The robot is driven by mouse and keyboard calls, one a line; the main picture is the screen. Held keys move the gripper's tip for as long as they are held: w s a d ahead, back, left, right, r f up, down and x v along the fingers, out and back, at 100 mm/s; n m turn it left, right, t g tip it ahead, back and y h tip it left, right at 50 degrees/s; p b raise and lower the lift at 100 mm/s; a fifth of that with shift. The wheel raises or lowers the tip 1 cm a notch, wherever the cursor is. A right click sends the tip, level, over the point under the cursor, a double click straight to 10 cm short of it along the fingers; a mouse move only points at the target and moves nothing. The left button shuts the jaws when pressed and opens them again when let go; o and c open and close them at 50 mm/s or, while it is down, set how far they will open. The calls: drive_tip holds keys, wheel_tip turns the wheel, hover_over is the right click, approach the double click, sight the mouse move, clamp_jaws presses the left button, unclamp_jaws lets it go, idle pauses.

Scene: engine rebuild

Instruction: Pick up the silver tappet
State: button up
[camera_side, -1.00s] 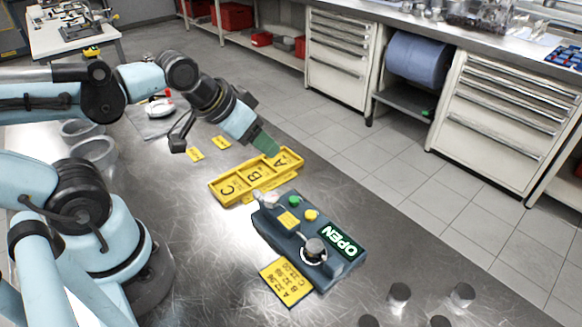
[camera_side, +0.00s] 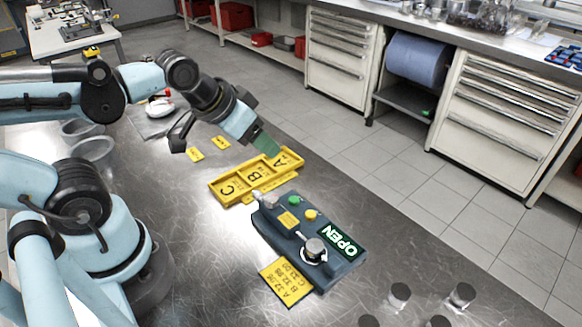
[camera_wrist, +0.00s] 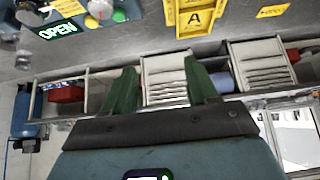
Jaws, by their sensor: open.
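Several short silver cylinders that look like tappets stand at the bottom right of the table in the side view: one tappet (camera_side: 400,294), another tappet (camera_side: 462,294), and more cut off by the lower edge. Another silver cylinder (camera_side: 315,248) sits on the dark gauge box (camera_side: 335,270), whose display reads OPEN. I cannot tell which one is the task's tappet. My gripper (camera_side: 268,146) has green fingers and is above the far end of the yellow tray, well away from the cylinders. In the wrist view my gripper (camera_wrist: 160,64) is open, with nothing between its fingers.
A yellow tray (camera_side: 213,193) marked A, B and C lies behind the gauge box. A yellow number card (camera_side: 287,281) lies in front of the box. Grey bowls (camera_side: 93,150) stand near my base. The table between the box and the standing cylinders is clear.

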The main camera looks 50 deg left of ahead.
drive_tip(key=shift+o, duration=0.2)
drive_tip(key=d+m, duration=0.2)
drive_tip(key=d+m+g+h, duration=0.1)
drive_tip(key=d+m, duration=0.1)
drive_tip(key=s+d+m+g+h, duration=0.1)
drive_tip(key=d, duration=0.1)
drive_tip(key=shift+d+m, duration=0.3)
drive_tip(key=shift+m, duration=0.1)
drive_tip(key=s+d+m+g+h, duration=0.2)
drive_tip(key=s+d+m+g, duration=0.1)
drive_tip(key=d+m, duration=0.35)
hover_over(315, 246)
drive_tip(key=s+a, duration=0.1)
drive_tip(key=a, duration=0.1)
drive_tip(key=shift+s+d+f, duration=0.1)
drive_tip(key=shift+s+f, duration=0.05)
drive_tip(key=shift+f, duration=2.7)
drive_tip(key=shift+a+x, duration=0.15)
drive_tip(key=shift+x, duration=0.7)
drive_tip(key=shift+a+x, duration=0.15)
drive_tip(key=shift+x, duration=1.7)
